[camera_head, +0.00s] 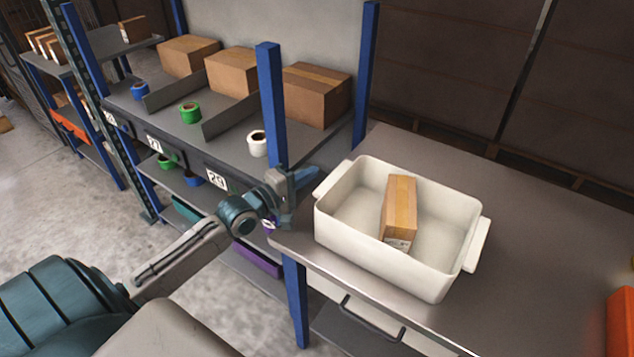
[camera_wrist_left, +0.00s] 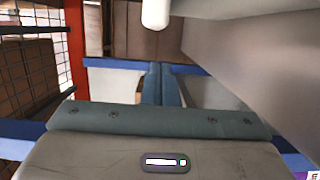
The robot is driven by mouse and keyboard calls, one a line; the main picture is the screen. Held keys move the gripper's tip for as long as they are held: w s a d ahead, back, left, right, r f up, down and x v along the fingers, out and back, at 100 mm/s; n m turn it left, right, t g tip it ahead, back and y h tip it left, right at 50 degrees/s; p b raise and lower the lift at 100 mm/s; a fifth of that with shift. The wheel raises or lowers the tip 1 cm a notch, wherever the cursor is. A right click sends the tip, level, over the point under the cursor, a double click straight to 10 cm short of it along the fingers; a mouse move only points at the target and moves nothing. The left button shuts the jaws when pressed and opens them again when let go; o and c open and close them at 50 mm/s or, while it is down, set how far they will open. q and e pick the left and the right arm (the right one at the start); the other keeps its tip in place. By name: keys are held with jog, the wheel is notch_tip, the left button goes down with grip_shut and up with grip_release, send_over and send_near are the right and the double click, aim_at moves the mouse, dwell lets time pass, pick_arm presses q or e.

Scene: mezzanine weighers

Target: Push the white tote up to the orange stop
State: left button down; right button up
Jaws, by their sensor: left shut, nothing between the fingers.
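The white tote (camera_head: 375,252) stands upright on the grey metal table (camera_head: 540,230), with a brown taped carton (camera_head: 400,205) inside. My left gripper (camera_head: 312,176) is shut and empty, at the tote's left end. A small gap seems to lie between its fingertips and the tote. In the left wrist view the closed fingers (camera_wrist_left: 163,84) point towards a pale rounded part, probably the tote's handle (camera_wrist_left: 155,14). The orange stop (camera_head: 622,325) shows only partly at the right edge, apart from the tote. My right gripper is not in view.
A blue rack post (camera_head: 271,105) rises close behind my left gripper. Shelves with cartons (camera_head: 317,95) and tape rolls (camera_head: 257,143) stand at the left. The tabletop between the tote and the orange stop looks clear. A dark wall lies behind the table.

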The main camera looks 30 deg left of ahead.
pick_arm(q)
jog(key=shift+d+r, duration=0.1)
jog(key=shift+d, duration=1.25)
jog(key=shift+d, duration=0.1)
